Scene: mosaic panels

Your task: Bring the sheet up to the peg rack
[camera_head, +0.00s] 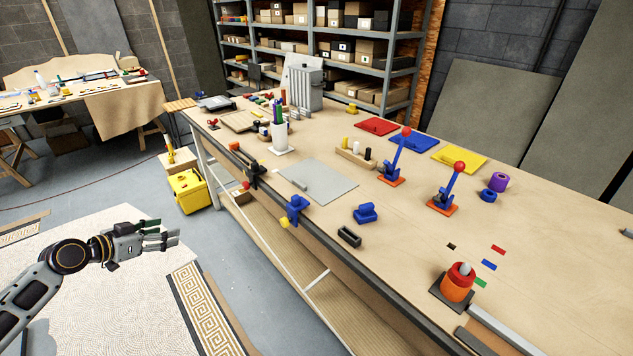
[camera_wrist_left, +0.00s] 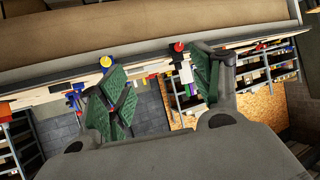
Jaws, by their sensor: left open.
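A flat grey sheet (camera_head: 330,184) with a small raised grip lies on the long workbench, near its front edge. A wooden peg rack (camera_head: 352,160) with yellow, white and black pegs stands on the bench behind the sheet, up and to its right. My left gripper (camera_head: 170,234) is open and empty, out over the floor left of the bench, well apart from the sheet. In the left wrist view its green-padded fingers (camera_wrist_left: 160,88) are spread with nothing between them. My right gripper is not in view.
Two red-knobbed toggle levers (camera_head: 446,190) stand right of the rack, near red, blue and yellow plates (camera_head: 459,158). A white cup of markers (camera_head: 280,140) stands left of the sheet. A yellow toolbox (camera_head: 188,191) is on the floor.

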